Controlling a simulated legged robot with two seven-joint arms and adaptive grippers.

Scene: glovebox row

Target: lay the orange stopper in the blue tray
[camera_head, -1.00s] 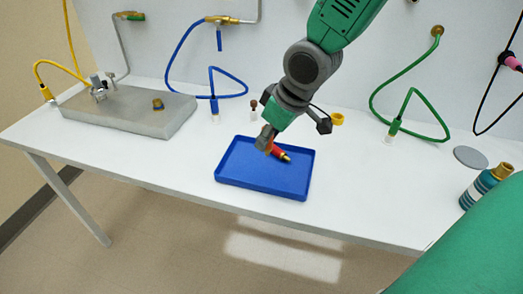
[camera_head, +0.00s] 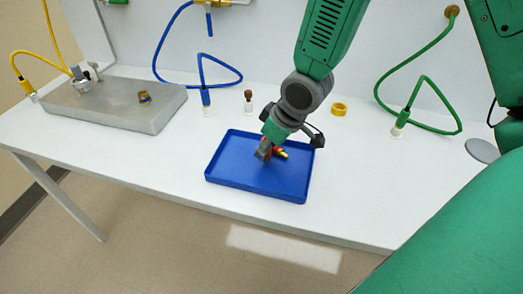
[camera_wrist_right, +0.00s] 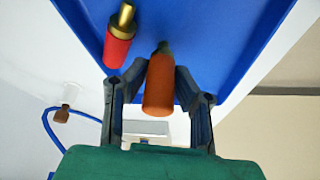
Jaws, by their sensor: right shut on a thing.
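The blue tray (camera_head: 225,172) lies on the white table, and its floor (camera_wrist_right: 215,40) fills much of the right wrist view. My right gripper (camera_head: 264,153) reaches down over the tray; in the wrist view its fingers (camera_wrist_right: 160,88) are shut around the orange stopper (camera_wrist_right: 159,88). The stopper's darker narrow end points toward the tray floor; I cannot tell whether it touches. A red piece with a gold tip (camera_wrist_right: 119,38) lies in the tray beside the stopper. In the head view its gold end (camera_head: 281,153) shows, partly hidden by the gripper. My left gripper is not in view.
A small brown-topped vial (camera_head: 248,98) and a yellow ring (camera_head: 339,108) stand behind the tray. A grey metal slab (camera_head: 120,105) is at left, with blue (camera_head: 222,80) and green hoses (camera_head: 440,92) at the back.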

